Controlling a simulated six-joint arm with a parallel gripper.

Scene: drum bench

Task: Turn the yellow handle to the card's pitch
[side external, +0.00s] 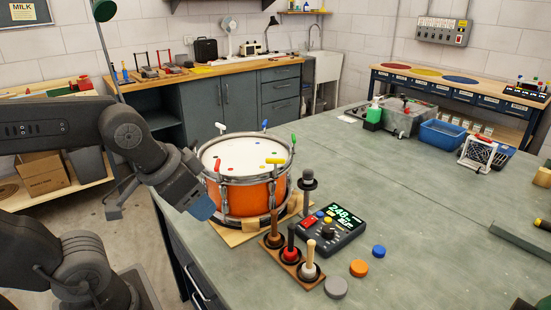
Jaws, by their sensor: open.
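An orange drum (240,198) with a white head and metal hoop stands on a wooden base near the bench's left edge. The yellow handle (275,161) is at the drum's right front rim. Other handles stand around the rim: red (217,165), blue (265,123) and green (294,138). My gripper (203,209) is at the drum's left front, low beside the shell and apart from the yellow handle. Its blue end shows, but its fingers are hard to make out; nothing is seen in it. A dark meter (333,231) shows green digits, perhaps 248. I cannot pick out a card.
A wooden rack (290,262) with upright mallets stands in front of the drum. A grey-topped post (307,182) rises right of it. Grey (336,288), orange (359,268) and blue (379,251) discs lie on the bench.

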